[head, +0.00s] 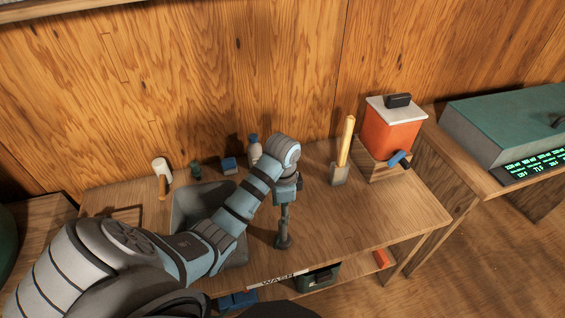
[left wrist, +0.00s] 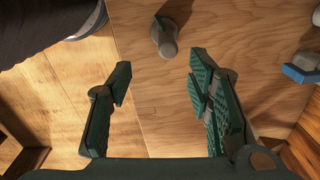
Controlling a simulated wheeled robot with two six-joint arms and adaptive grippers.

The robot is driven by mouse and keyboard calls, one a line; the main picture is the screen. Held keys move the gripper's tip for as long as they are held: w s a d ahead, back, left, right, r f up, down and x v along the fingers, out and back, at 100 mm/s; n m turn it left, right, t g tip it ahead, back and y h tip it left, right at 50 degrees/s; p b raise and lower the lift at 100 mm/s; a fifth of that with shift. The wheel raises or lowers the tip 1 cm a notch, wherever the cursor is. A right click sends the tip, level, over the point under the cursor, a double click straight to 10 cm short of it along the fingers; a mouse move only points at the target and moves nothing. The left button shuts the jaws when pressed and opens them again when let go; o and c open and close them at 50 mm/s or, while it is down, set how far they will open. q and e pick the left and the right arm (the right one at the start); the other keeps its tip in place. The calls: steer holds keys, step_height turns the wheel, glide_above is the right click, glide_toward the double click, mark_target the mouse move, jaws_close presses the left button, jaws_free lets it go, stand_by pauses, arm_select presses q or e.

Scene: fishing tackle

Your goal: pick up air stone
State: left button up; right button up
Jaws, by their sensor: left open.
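A small grey cylindrical piece, which looks like the air stone (left wrist: 166,44), lies on the wooden top in the left wrist view. It is just beyond the fingertips and roughly between their lines, touching neither. My left gripper (left wrist: 158,66) has its two dark green fingers spread, with bare wood between them. In the head view my left gripper (head: 284,226) points down over the table, right of the sink. A dark round shape shows at its lower end, and I cannot tell whether it is the stone. My right gripper is not in view.
The sink (head: 188,212) is partly behind my left arm. A yellow-handled tool (head: 345,150) and an orange container (head: 388,132) stand right. The table's front right is clear.

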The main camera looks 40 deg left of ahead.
mark_target(283, 228)
arm_select(q)
steer(key=b, duration=0.1)
steer(key=f+b, duration=0.1)
steer(key=b, duration=0.1)
steer(key=shift+w+a, duration=0.2)
steer(key=shift+w, duration=0.2)
steer(key=f+b, duration=0.1)
steer(key=f, duration=0.5)
steer(key=f+b, duration=0.1)
steer(key=f, duration=0.5)
steer(key=shift+w+a, duration=0.1)
steer(key=shift+a, duration=0.1)
steer(key=shift+r, duration=0.1)
jaws_close()
